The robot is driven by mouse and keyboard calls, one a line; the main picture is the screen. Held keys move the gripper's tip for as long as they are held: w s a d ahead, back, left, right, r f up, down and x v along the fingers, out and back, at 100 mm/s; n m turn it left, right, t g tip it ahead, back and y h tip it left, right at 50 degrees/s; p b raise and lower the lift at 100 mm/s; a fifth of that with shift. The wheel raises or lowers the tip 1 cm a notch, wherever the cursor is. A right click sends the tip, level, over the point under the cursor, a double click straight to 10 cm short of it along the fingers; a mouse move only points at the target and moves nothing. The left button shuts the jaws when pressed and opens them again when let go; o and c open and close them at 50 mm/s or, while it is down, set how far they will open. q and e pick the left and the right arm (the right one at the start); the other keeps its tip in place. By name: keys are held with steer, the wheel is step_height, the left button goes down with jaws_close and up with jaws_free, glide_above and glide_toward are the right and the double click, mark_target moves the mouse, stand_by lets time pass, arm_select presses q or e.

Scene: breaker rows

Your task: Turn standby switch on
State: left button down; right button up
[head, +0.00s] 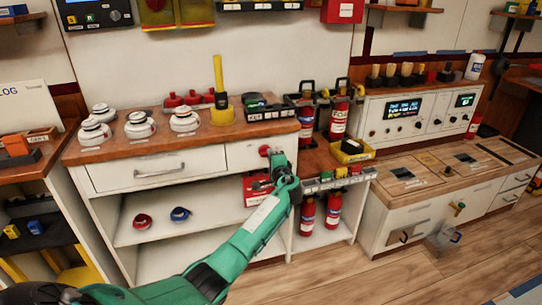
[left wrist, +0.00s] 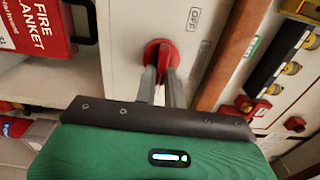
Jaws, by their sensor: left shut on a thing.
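A red rotary switch (left wrist: 160,50) sits on a white panel (left wrist: 128,20) in the left wrist view. An OFF label (left wrist: 194,18) is on the panel to its right. My left gripper (left wrist: 162,70) is shut on the red switch, with its two fingers at the knob's sides. In the head view my left gripper (head: 277,158) reaches the cabinet front, where the red switch (head: 264,150) shows at its tip. The fingers partly hide the knob, and I cannot read its exact setting. My right gripper is not in view.
A red fire blanket box (left wrist: 40,25) is beside the panel. A row of coloured switches (head: 335,178) is right of my gripper, above red extinguishers (head: 307,214). White detectors (head: 140,125) stand on the wooden countertop (head: 150,148). Open floor (head: 450,275) lies at the lower right.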

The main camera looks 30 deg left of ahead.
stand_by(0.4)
arm_select(q)
steer(key=c, duration=1.5)
jaws_free()
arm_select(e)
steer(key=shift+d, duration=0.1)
arm_select(q)
steer(key=shift+d, duration=0.1)
